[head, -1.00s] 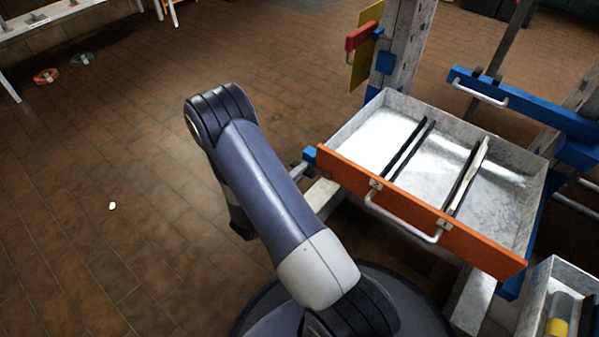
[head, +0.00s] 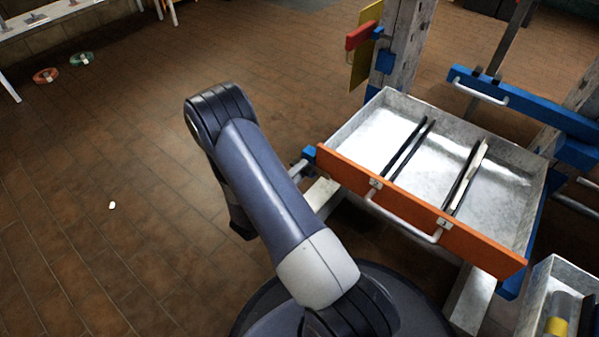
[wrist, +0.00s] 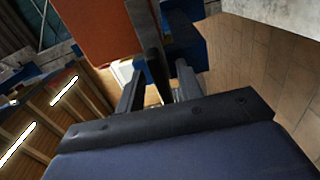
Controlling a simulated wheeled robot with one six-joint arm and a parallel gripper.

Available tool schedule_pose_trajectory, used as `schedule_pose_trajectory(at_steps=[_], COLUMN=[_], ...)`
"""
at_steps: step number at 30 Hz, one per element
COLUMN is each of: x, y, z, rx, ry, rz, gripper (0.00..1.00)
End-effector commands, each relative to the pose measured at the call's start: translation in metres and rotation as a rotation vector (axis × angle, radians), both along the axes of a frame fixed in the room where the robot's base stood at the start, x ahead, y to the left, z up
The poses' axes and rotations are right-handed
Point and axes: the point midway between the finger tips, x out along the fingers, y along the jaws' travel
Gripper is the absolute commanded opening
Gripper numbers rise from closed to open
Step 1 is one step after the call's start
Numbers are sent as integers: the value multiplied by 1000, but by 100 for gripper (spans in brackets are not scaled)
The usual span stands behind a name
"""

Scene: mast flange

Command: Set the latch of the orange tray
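The orange tray (head: 420,212) is a pale metal drawer with an orange front and a grey bar handle (head: 400,216). A small blue latch block (head: 309,154) sits at the left end of its front. In the wrist view the orange front (wrist: 98,32) is at upper left, with blue latch parts (wrist: 184,44) beside it. A dark rod-like latch piece (wrist: 150,45) stands ahead of my gripper (wrist: 158,82). The fingers are apart, one on each side of its lower end. Contact cannot be told. In the head view my arm hides the gripper.
Two black dividers (head: 408,150) lie across the tray. A blue-fronted drawer (head: 525,103) is at the right back, and a red lever (head: 361,36) is on the post. A metal bin (head: 537,290) is at lower right. The floor at left is mostly clear.

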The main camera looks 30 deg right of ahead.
Motion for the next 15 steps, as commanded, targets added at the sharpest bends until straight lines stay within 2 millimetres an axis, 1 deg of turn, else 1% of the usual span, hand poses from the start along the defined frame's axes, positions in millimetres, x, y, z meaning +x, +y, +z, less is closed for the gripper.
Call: schedule_pose_trajectory(at_steps=[8, 11, 15], x=[0, -3, -11], y=[3, 10, 29], z=[1, 2, 3], rx=[-1, 0, -1], ry=[0, 1, 2], rz=[2, 2, 6], gripper=[35, 35, 35])
